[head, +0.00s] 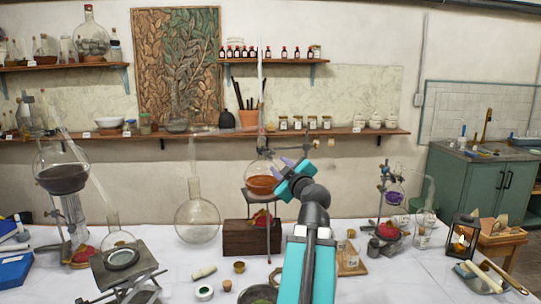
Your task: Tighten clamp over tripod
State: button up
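A round flask with orange-brown liquid (261,185) sits on a tripod (248,207) near the middle of the table. A thin upright rod stands beside it, and a small dark clamp (265,152) shows at the flask's neck, above the tripod. Its screw is too small to make out. My gripper (283,171) is just right of the flask, below and to the right of the clamp. Whether a finger touches the flask or clamp cannot be told.
A wooden block (240,238) stands under the tripod. A large clear flask (197,219) is close on the left. A dark-liquid flask (62,178) stands far left, and a smaller glass setup (394,194) stands right. Small jars and a bowl (258,294) lie in front.

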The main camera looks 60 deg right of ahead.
aim_at(270, 158)
jog(key=shift+p+x, duration=2.35)
jog(key=shift+x, duration=2.5)
jog(key=shift+c, duration=0.4)
grip_shut()
jog(key=shift+w+a+f, duration=0.1)
jog(key=shift+a, duration=0.05)
